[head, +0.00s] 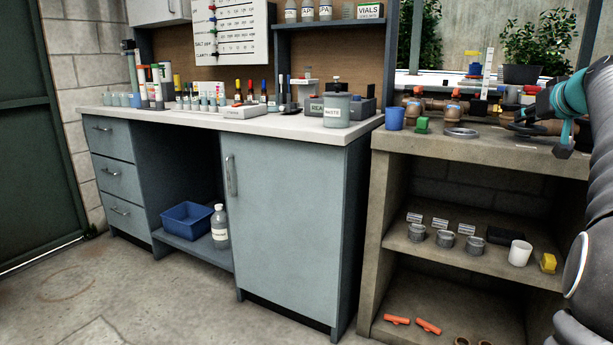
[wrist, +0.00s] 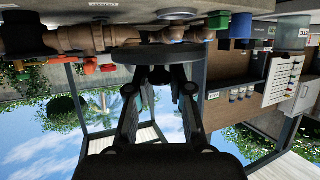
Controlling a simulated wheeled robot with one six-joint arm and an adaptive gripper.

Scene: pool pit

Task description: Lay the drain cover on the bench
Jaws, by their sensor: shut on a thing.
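The drain cover (wrist: 150,53) is a dark grey disc at the fingertips of my gripper (wrist: 169,75) in the wrist view, which is upside down. My gripper is shut on it. In the head view, my gripper (head: 563,138) is at the right, over the bench (head: 405,143), and the dark cover (head: 527,129) shows at its left, partly hidden. The cover looks flat and close above the bench top; I cannot tell whether it touches. The bench is a stone-coloured counter with open shelves below.
A grey ring (head: 461,132), a green block (head: 422,125) and a blue cup (head: 395,118) stand on the bench left of the cover. Brass pipework (head: 430,107) runs behind. A cabinet (head: 285,220) with a waste jar (head: 336,108) stands to the left. Bare bench lies along the front edge.

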